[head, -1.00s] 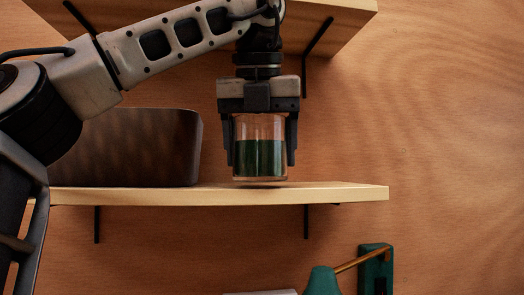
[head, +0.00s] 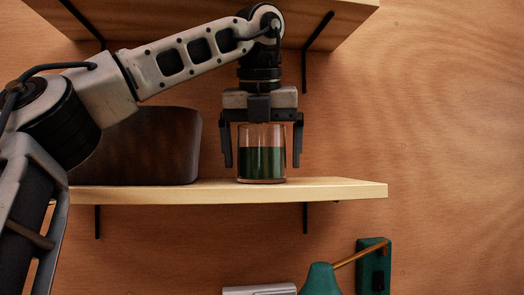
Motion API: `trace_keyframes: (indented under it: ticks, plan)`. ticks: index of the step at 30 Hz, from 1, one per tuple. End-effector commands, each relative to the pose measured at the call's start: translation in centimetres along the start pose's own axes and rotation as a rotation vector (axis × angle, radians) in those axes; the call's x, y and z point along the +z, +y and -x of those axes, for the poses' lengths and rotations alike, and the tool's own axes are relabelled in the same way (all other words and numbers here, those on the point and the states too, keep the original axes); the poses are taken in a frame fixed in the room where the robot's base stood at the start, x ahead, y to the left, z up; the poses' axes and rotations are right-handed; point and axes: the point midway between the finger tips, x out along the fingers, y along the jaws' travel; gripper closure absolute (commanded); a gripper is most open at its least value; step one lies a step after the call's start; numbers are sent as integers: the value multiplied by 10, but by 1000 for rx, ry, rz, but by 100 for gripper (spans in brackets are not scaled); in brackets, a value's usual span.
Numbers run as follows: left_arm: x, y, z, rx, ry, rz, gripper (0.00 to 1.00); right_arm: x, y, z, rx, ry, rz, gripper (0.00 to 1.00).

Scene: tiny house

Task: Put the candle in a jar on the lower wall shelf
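The candle in a jar (head: 262,163), clear glass with dark green wax, stands upright on the lower wall shelf (head: 335,189), right of its middle. My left gripper (head: 262,150) points straight down over the jar. Its two fingers are spread, one on each side of the jar, with a visible gap on both sides. It is open and holds nothing. My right gripper is not in view.
A dark brown box (head: 150,147) stands on the shelf to the left, partly behind my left arm. An upper shelf (head: 345,12) hangs above the gripper. The shelf's right end is bare. A green wall lamp (head: 374,268) is below.

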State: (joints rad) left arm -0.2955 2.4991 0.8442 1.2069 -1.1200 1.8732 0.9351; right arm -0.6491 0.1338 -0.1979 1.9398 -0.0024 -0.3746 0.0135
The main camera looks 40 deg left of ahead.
Motion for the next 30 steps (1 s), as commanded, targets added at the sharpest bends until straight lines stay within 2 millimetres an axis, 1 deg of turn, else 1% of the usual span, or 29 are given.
trace_keyframes:
  ticks: [5,8,10,12,15,21,24,27,30]
  plan:
    - [0,0,1,0,0,0,7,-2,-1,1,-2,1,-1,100]
    - [1,0,7,0,-3,1,7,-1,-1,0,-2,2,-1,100]
    - [1,0,16,2,-6,3,7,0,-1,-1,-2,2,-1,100]
    - [-13,0,18,1,-4,-3,7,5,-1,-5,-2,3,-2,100]
    - [-34,0,26,0,-5,-2,7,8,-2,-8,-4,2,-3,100]
    - [-75,0,45,0,-2,-4,7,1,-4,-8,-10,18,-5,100]
    - [-90,0,52,0,-2,-2,7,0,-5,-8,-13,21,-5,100]
    - [-102,0,57,0,0,-2,7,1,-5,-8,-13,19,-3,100]
    - [-108,0,59,2,0,-1,7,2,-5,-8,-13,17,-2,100]
